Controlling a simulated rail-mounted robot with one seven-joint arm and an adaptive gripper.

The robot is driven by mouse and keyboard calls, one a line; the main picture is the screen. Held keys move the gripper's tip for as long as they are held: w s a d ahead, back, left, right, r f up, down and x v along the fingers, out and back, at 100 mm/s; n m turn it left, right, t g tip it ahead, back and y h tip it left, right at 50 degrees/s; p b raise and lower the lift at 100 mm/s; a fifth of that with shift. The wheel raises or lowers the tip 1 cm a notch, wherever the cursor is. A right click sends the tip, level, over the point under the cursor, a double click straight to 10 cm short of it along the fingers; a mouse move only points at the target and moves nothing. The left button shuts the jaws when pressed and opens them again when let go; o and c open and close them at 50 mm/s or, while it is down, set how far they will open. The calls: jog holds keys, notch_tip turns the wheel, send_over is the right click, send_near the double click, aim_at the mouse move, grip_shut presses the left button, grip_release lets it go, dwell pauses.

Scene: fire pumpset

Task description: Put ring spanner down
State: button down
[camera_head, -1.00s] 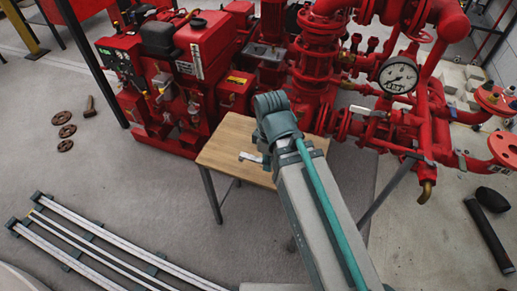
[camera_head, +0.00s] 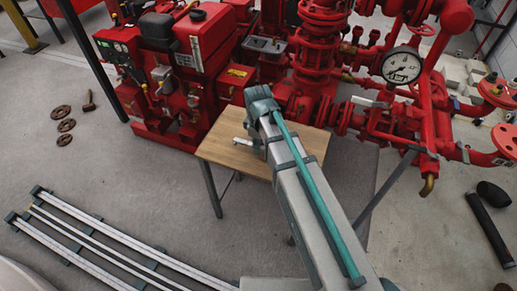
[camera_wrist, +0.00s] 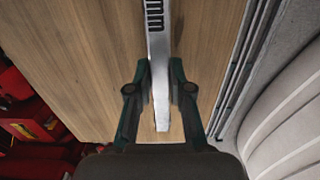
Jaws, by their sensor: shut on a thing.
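The ring spanner (camera_wrist: 159,40) is a flat silver bar with dark markings, seen in the wrist view. It runs up out of the top edge, so its upper end is hidden. My gripper (camera_wrist: 161,76) is shut on it, one dark green finger on each side. The wooden table (camera_wrist: 90,60) fills the background below. In the head view the table (camera_head: 221,150) has a tan top, and a pale piece, likely the spanner (camera_head: 243,142), shows over it beside my wrist. My arm hides the fingers there. I cannot tell whether the spanner touches the tabletop.
A red engine (camera_head: 190,60) and red pump pipework (camera_head: 320,70) stand right behind the table. A pressure gauge (camera_head: 403,66) is at the right. Long rails (camera_head: 95,240) lie on the floor at lower left. The table's left part is clear.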

jog(key=shift+f, duration=1)
jog(key=shift+f, duration=0.1)
jog(key=c, duration=1.1)
grip_release()
jog(key=shift+o, duration=0.2)
notch_tip(320, 180, up, 12)
jog(key=p, duration=0.1)
